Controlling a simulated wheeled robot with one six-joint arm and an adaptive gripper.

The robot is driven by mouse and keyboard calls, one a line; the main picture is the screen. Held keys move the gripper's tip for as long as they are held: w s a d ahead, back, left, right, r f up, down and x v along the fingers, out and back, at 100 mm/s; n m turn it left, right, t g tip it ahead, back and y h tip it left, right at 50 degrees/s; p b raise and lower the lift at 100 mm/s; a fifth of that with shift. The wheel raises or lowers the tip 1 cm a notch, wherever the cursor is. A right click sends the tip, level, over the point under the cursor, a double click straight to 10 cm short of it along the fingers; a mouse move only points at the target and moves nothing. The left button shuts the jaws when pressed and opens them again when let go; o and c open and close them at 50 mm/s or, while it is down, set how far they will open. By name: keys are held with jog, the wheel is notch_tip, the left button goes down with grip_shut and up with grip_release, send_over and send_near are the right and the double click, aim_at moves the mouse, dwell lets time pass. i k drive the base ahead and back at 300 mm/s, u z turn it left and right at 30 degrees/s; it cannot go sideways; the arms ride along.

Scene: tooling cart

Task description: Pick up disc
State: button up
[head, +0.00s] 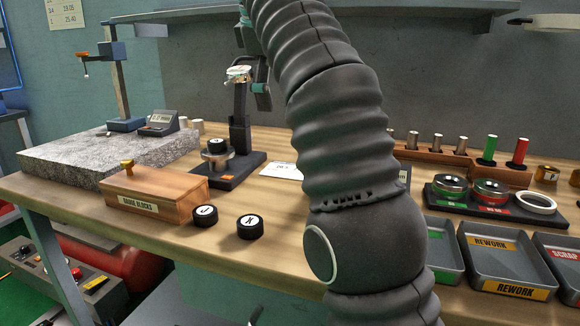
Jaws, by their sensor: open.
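Two black discs stand on the wooden bench in the head view: one marked J (205,215) and one marked K (250,226), side by side with a small gap. Another black disc (217,146) sits on the round metal platform of the gauge stand (240,135); its label is not readable.
A wooden gauge block box (153,200) stands left of disc J. A granite plate (70,160) is at the left back. My arm covers the middle of the bench. Trays (508,268), ring gauges (452,187) and pegs (438,141) are at the right.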

aim_at(215, 146)
jog(key=k, duration=1)
